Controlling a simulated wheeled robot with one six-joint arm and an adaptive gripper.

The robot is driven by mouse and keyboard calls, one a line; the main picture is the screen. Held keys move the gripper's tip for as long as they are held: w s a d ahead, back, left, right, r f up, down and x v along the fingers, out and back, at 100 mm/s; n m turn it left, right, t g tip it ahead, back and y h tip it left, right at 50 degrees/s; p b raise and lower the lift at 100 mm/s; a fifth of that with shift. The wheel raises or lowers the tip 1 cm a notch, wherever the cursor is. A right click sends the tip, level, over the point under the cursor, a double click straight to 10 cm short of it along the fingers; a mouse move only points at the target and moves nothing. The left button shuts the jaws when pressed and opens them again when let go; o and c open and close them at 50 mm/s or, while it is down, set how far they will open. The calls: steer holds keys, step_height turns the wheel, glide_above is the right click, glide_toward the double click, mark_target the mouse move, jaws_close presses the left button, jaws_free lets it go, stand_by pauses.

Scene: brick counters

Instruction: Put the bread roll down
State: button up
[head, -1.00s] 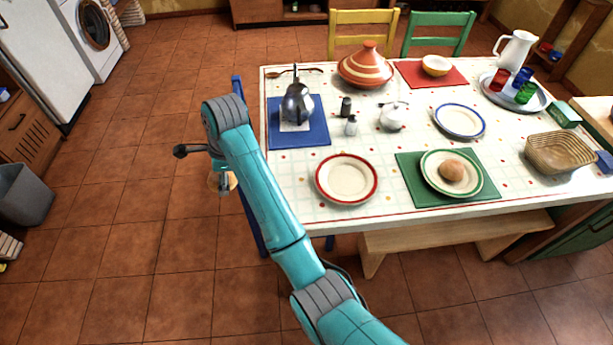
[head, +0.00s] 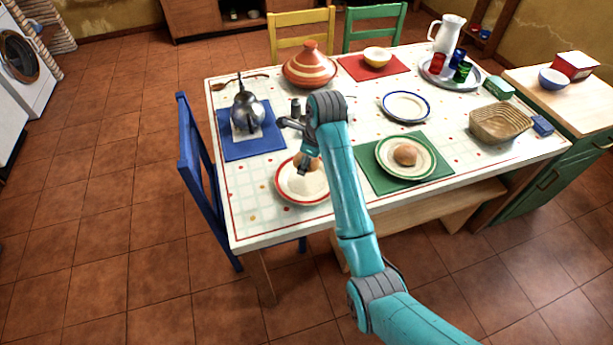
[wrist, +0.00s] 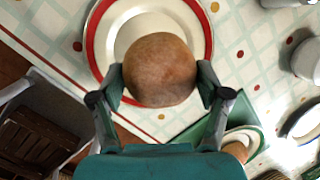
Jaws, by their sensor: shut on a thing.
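A round brown bread roll (wrist: 160,70) sits between the two fingers of my gripper (wrist: 162,84) in the wrist view, and the gripper is shut on it. In the head view my gripper (head: 305,168) and the held roll (head: 314,164) are over the red-rimmed plate (head: 291,188); my arm hides part of this area. In the wrist view the red-rimmed plate (wrist: 90,45) lies behind the roll. I cannot tell whether the roll touches the plate. A second roll (head: 405,154) lies on the green-rimmed plate (head: 384,164).
The green-rimmed plate stands on a green mat (head: 440,171). A metal kettle (head: 247,112) stands on a blue mat (head: 262,148). A striped tagine (head: 310,68), a blue-rimmed plate (head: 406,106) and a basket (head: 500,124) are farther off. A blue chair (head: 200,160) stands at the left edge.

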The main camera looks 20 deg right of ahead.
mark_target(305, 179)
steer(key=shift+f, duration=3.55)
steer(key=o, duration=1)
steer(key=shift+f, duration=0.15)
steer(key=shift+v, duration=3.9)
